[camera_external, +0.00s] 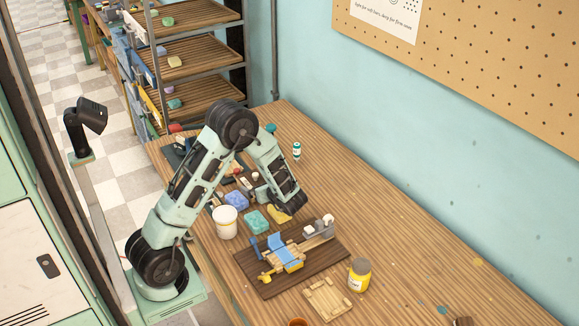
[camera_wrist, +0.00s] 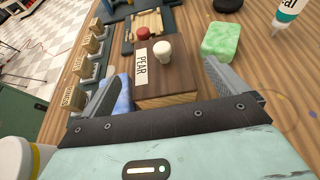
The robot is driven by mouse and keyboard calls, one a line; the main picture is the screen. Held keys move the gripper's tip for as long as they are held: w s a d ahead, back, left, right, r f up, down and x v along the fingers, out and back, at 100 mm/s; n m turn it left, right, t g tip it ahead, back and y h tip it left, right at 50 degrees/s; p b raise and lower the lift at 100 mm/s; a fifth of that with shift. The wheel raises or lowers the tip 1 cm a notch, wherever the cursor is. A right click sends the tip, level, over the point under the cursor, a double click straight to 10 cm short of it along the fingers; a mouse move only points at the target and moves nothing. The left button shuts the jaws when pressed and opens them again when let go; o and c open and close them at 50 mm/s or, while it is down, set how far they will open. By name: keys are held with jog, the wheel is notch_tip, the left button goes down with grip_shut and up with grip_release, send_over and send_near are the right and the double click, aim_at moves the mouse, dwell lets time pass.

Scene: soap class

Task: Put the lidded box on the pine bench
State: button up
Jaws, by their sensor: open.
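My gripper (camera_wrist: 162,72) is open, with one finger to each side of the box in that view. I cannot tell whether the fingers touch it. In the external view my gripper (camera_external: 287,207) is low over the table, and my arm hides most of the box. The long wooden worktop (camera_external: 400,225) beneath may be the pine bench; I cannot tell for sure.
A blue soap (camera_wrist: 124,95) lies left of the box, a green soap (camera_wrist: 221,41) to its right. A white tub (camera_external: 225,222), teal soap (camera_external: 256,222), dark board (camera_external: 320,262) with a wooden device and yellow jar (camera_external: 359,274) are nearby. The worktop's right is mostly clear.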

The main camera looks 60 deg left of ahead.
jog(key=v, duration=0.5)
jog(key=shift+d+r, duration=0.15)
jog(key=shift+d, duration=0.25)
jog(key=shift+d+r, duration=0.15)
jog(key=shift+d, duration=0.15)
jog(key=shift+c, duration=1.2)
